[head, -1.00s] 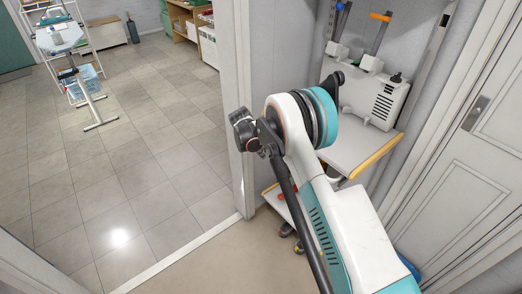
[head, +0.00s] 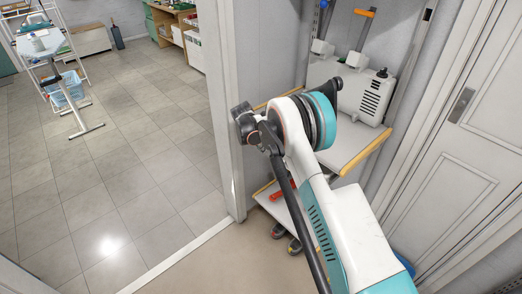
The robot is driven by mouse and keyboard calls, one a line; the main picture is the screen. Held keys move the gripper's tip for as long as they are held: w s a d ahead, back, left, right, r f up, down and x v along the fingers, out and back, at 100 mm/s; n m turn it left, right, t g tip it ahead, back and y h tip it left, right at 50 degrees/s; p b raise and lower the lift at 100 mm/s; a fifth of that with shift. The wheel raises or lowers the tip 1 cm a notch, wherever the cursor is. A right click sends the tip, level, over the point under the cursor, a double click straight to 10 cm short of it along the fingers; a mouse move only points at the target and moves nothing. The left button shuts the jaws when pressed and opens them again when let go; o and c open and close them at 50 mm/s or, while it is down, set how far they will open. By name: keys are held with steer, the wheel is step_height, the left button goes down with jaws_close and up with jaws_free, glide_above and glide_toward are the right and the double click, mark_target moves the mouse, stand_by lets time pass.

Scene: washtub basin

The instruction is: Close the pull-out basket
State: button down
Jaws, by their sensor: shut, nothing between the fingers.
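I cannot make out a pull-out basket in the head view. A light blue basket (head: 66,90) sits low under an ironing board at the far left, but nothing shows whether it pulls out. My white, teal and black arm rises from the lower right and bends in front of the alcove. My gripper's fingertips cannot be made out; only arm links and joints show clearly.
An alcove at right holds a white appliance (head: 352,88) above a yellow-edged shelf (head: 366,151). A white panelled door (head: 455,150) stands right of it. A door frame (head: 226,100) divides the alcove from a room with open tiled floor (head: 110,170).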

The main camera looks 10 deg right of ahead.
steer(key=shift+w+d, duration=0.3)
steer(key=shift+d, duration=0.1)
